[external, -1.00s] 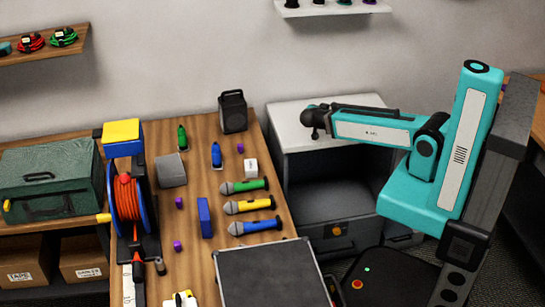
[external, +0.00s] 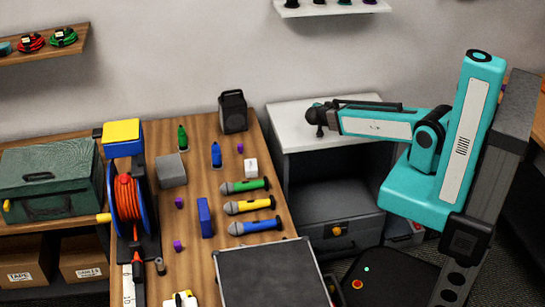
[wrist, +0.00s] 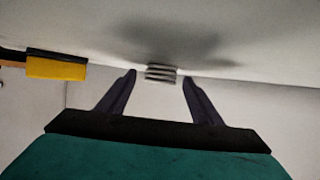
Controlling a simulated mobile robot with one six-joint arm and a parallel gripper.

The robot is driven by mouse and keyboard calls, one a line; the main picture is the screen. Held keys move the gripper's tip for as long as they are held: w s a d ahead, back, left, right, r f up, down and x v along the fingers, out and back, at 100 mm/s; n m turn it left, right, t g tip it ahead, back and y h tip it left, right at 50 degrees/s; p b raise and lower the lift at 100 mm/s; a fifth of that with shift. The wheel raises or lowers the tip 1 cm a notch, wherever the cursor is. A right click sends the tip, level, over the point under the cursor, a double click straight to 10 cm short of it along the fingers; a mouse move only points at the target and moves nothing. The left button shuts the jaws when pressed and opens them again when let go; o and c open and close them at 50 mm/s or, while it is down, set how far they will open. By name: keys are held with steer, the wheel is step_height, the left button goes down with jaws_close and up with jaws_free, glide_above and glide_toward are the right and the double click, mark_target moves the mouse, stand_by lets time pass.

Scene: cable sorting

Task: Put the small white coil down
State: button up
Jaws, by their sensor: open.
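The small white coil (wrist: 161,73) shows in the wrist view as a short stack of pale and dark bands against a whitish surface. My gripper (wrist: 160,78) is open, with one dark finger on each side of the coil. Gaps show between the fingers and the coil. In the external view my gripper (external: 318,131) is over the white top (external: 300,112) of the cabinet, near its middle. The coil cannot be made out in the external view, and whether it rests fully on the surface is hard to tell.
The wooden table (external: 262,160) to the left holds microphones (external: 250,205), a black speaker (external: 233,111), a cable reel (external: 127,200) and a dark flat case (external: 268,275). A yellow and black item (wrist: 57,68) shows at left in the wrist view. Much of the white top is clear.

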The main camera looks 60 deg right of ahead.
stand_by(0.3)
steer(key=c, duration=1.3)
steer(key=shift+r, duration=0.2)
steer(key=shift+r+b, duration=1.3)
steer(key=shift+r, duration=3.55)
